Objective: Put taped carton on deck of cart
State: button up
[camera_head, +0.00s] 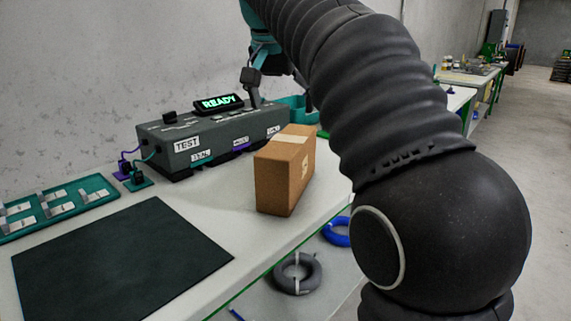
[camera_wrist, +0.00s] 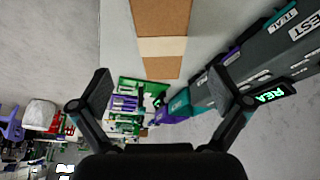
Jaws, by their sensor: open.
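The taped carton (camera_head: 283,172) is a brown box with a pale tape strip, standing upright on the workbench (camera_head: 225,205) near its front edge. It also shows at the top of the wrist view (camera_wrist: 160,18). My gripper (camera_head: 256,88) is above the test unit, up and to the left of the carton, partly hidden by my arm in the head view. In the wrist view my gripper (camera_wrist: 160,92) has its fingers wide apart with nothing between them; the carton is beyond the fingertips. I cannot make out a cart deck in either view.
A grey test unit (camera_head: 205,140) with a lit READY display stands behind the carton. A dark mat (camera_head: 120,262) and a green tray (camera_head: 60,207) lie at left. Grey (camera_head: 297,273) and blue (camera_head: 338,231) cable coils lie below the bench edge. Open floor lies at right.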

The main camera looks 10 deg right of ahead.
jog(key=b+x, duration=0.3)
jog(key=x, duration=1)
jog(key=shift+w+f, duration=0.2)
jog(key=shift+w, duration=0.1)
jog(key=c, duration=1.7)
